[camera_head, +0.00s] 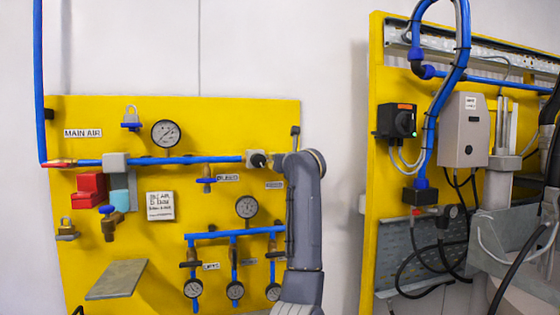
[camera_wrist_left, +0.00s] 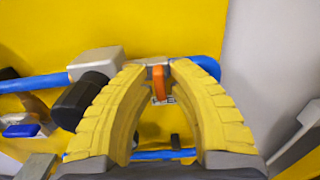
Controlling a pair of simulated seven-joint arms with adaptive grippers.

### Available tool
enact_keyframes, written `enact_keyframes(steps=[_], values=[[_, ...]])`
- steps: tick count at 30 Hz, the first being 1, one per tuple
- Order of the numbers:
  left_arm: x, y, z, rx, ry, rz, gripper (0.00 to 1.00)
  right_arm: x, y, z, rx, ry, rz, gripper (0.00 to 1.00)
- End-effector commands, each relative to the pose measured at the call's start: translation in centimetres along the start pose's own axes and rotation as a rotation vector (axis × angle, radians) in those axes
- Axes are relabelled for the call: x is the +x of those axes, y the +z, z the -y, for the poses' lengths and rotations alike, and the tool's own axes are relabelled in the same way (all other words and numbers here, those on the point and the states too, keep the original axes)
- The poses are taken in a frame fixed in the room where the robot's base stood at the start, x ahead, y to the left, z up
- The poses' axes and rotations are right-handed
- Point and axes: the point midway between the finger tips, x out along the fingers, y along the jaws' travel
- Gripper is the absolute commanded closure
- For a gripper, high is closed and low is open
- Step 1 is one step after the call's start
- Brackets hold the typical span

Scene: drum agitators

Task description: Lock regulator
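A regulator, a grey block with a dark knob (camera_head: 257,159), sits at the right end of the blue main pipe on the yellow panel. The left wrist view shows a grey block (camera_wrist_left: 97,62) and a black cylindrical knob (camera_wrist_left: 84,101) just left of my gripper. My left gripper (camera_wrist_left: 159,68) has its yellow fingers spread, with a gap between the tips. An orange piece (camera_wrist_left: 159,84) shows in that gap; I cannot tell whether the fingers touch it. A blue-bodied padlock (camera_head: 131,120) hangs above the pipe, and a brass one (camera_head: 67,232) at lower left. My right gripper is not in view.
A gauge (camera_head: 165,133), red boxes (camera_head: 91,189) and a grey sloped shelf (camera_head: 117,279) are on the left panel (camera_head: 270,112). Smaller gauges and valves line its lower part. A second yellow panel (camera_head: 375,150) with hoses stands right, across a gap of bare wall.

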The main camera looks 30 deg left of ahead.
Motion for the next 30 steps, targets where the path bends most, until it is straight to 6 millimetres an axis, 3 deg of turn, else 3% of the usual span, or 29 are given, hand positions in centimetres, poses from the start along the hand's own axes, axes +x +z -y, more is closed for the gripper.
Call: enact_keyframes(steps=[4,14,30], values=[[0.0,0.0,0.0,-0.001,0.0,0.0,0.67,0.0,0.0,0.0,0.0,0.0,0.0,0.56],[-0.5,0.0,0.1,-0.002,-0.001,0.001,0.67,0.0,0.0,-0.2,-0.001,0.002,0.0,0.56],[-8.9,0.0,0.0,-0.003,-0.001,0.0,0.67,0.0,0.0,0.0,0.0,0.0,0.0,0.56]])
